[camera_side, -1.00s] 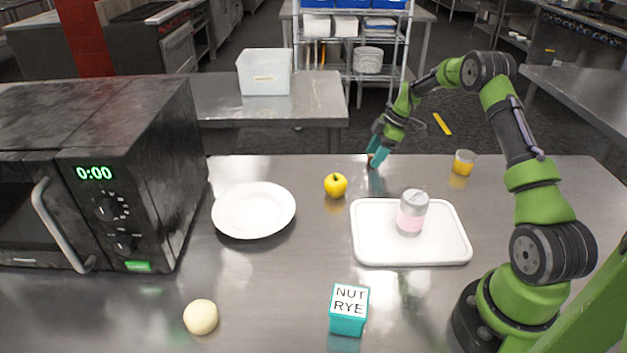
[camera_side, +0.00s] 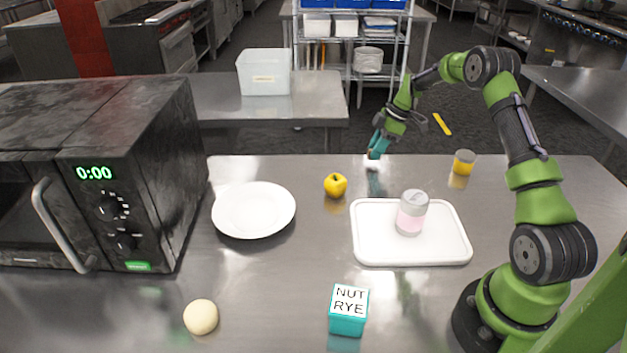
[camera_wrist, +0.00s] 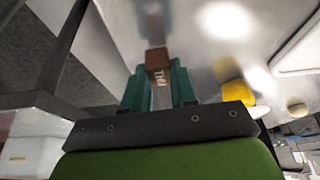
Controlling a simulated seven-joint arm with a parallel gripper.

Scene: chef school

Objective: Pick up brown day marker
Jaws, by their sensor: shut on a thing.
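The brown day marker (camera_wrist: 157,62) is a small brown block with pale lettering on its face. In the wrist view it sits between the teal fingertips of my gripper (camera_wrist: 160,80), which are shut on it. In the side view my gripper (camera_side: 376,147) is near the far edge of the steel counter, behind the yellow apple. There the fingers hide the marker almost wholly. The fingertips look slightly above the counter, with a bright reflection beneath them.
A yellow apple (camera_side: 335,185), a white plate (camera_side: 253,209) and a white tray (camera_side: 440,252) with a can (camera_side: 412,213) stand nearer the camera. A yellow-filled cup (camera_side: 464,162) is to the right.

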